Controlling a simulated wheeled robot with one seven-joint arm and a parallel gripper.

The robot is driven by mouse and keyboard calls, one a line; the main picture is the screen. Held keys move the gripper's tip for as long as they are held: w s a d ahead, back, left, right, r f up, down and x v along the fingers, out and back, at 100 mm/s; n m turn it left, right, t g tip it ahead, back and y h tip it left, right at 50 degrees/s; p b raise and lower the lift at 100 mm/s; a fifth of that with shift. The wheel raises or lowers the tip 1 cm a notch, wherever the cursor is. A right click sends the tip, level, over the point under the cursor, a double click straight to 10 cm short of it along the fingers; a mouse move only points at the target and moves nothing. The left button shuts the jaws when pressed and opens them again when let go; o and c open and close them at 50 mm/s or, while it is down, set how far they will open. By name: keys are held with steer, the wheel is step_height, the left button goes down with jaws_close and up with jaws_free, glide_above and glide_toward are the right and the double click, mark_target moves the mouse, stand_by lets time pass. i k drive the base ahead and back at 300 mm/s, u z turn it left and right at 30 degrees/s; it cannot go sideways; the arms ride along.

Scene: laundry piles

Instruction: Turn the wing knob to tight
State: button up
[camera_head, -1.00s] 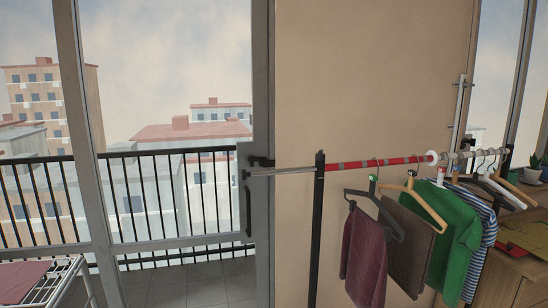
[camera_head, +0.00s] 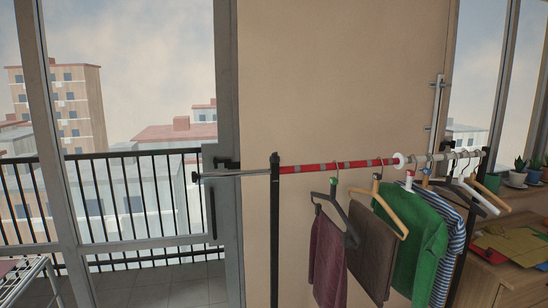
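No part that I can clearly make out as a wing knob shows in the head view. A garment rack carries a red and grey banded rail (camera_head: 330,166) on a black upright post (camera_head: 275,230). A thin metal rod (camera_head: 240,173) extends left from the post and ends in a small dark end piece (camera_head: 196,177). A round white collar (camera_head: 399,160) sits on the rail where the red part meets a pale part; its details are too small to tell. My gripper is not in view.
Hangers with a maroon garment (camera_head: 327,262), a brown one (camera_head: 376,250), a green one (camera_head: 415,245) and a striped one hang from the rail. A wooden cabinet (camera_head: 495,285) stands at the right. A glass balcony door and railing are at the left.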

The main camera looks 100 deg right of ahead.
mark_target(274, 158)
steer(key=k, duration=0.85)
steer(key=z, duration=0.25)
